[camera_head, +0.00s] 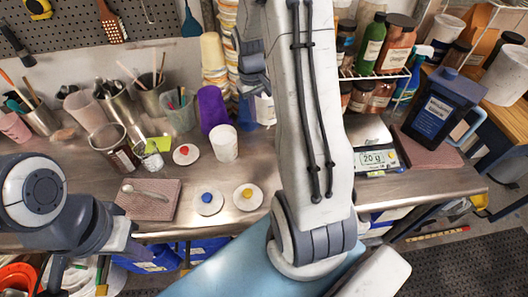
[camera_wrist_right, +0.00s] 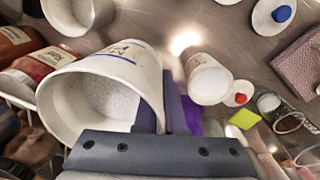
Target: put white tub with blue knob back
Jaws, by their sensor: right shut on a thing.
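My right gripper (camera_wrist_right: 160,105) is shut on the wall of a white tub (camera_wrist_right: 112,65), which holds white granules and has a blue-striped label. In the head view this tub (camera_head: 264,110) is mostly hidden behind my right arm, and so is the gripper (camera_head: 250,75). A round white lid with a blue knob (camera_head: 207,198) lies on the steel table; it also shows in the right wrist view (camera_wrist_right: 282,14). My left arm is at the left edge; its gripper's jaws are not clearly visible.
Lids with a yellow knob (camera_head: 248,195) and a red knob (camera_head: 185,153) lie nearby. A white tub (camera_head: 224,143) stands by a purple cup (camera_head: 211,106). A scale (camera_head: 375,158) is right of my arm. A spoon lies on a brown mat (camera_head: 149,207).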

